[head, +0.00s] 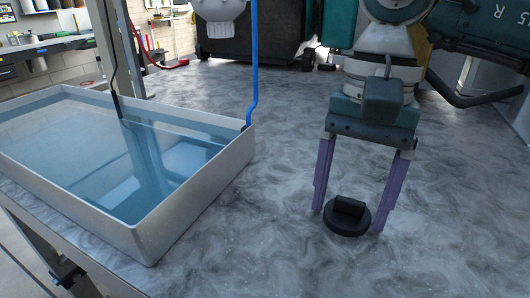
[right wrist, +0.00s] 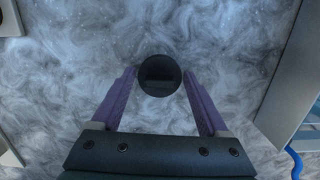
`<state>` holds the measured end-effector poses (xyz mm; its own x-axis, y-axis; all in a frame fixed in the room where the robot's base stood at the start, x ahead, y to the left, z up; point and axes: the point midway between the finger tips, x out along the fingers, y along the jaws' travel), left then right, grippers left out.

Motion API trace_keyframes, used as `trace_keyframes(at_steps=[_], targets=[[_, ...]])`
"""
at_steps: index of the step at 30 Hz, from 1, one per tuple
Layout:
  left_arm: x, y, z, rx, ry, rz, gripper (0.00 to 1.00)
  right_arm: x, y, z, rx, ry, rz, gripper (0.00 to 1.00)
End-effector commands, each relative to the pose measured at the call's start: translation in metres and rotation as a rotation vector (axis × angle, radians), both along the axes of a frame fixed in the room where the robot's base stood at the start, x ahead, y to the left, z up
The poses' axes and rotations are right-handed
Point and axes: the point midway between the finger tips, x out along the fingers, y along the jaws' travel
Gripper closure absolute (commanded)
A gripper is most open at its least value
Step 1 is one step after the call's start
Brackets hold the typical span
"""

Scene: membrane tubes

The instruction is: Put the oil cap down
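The oil cap (head: 347,217) is a black round disc with a raised bar across its top. It appears to rest flat on the grey marbled table. In the right wrist view the cap (right wrist: 160,76) sits between the fingertips. My right gripper (head: 347,222) points down over it with its two purple fingers spread, one on each side of the cap. In the right wrist view a small gap shows between the fingers (right wrist: 159,74) and the cap's rim. The raised bar is clear of both fingers. My left gripper is not seen.
A white-walled tank (head: 190,210) of bluish liquid stands on the left of the table (head: 270,245). A blue tube (head: 253,70) and a black tube (head: 108,50) hang at its edge. The table between tank and cap is clear. A workbench (head: 45,50) stands far left.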

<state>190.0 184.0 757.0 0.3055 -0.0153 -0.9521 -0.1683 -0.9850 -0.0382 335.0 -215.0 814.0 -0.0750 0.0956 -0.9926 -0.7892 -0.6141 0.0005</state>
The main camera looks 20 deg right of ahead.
Motion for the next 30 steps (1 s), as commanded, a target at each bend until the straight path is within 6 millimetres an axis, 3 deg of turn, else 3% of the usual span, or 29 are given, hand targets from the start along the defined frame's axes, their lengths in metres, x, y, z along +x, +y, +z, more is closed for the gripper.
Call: trace_keyframes(at_steps=[5,16,30], targets=[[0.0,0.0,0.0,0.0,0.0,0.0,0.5,0.0,0.0,0.0,0.0,0.0,0.0,0.01],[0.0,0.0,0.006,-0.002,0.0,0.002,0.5,0.001,-0.001,0.009,0.0,-0.001,0.0,0.0],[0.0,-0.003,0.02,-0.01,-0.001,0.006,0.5,0.008,-0.01,0.105,-0.001,-0.003,-0.001,0.0]])
